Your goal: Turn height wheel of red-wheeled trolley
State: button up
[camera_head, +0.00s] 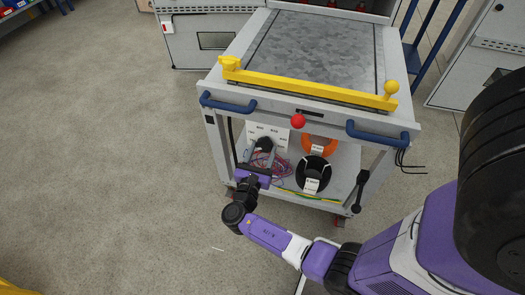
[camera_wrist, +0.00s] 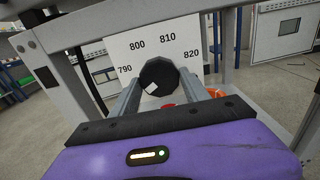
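The trolley (camera_head: 228,93) is light grey with a dark metal top; a reddish caster (camera_head: 340,221) shows at its base. The height wheel, a round black knob with a white pointer, sits in front of a white scale plate (camera_head: 281,134) under the top's front left. In the wrist view the wheel (camera_wrist: 158,72) is centred, its pointer low, on the plate (camera_wrist: 125,46) marked 790 to 820. My gripper (camera_head: 262,150) is at the wheel. In the wrist view its two fingers (camera_wrist: 160,85) are apart, one on each side of the wheel; firm contact cannot be seen.
A yellow bar (camera_head: 310,86) crosses the trolley top above two blue handles (camera_head: 228,103) (camera_head: 378,133) and a red ball knob (camera_head: 298,121). Cable coils (camera_head: 313,172) lie on the lower shelf. A black crank handle (camera_head: 360,185) hangs right. Floor to the left is clear.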

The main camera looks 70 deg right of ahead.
jog(key=shift+c, duration=1.2)
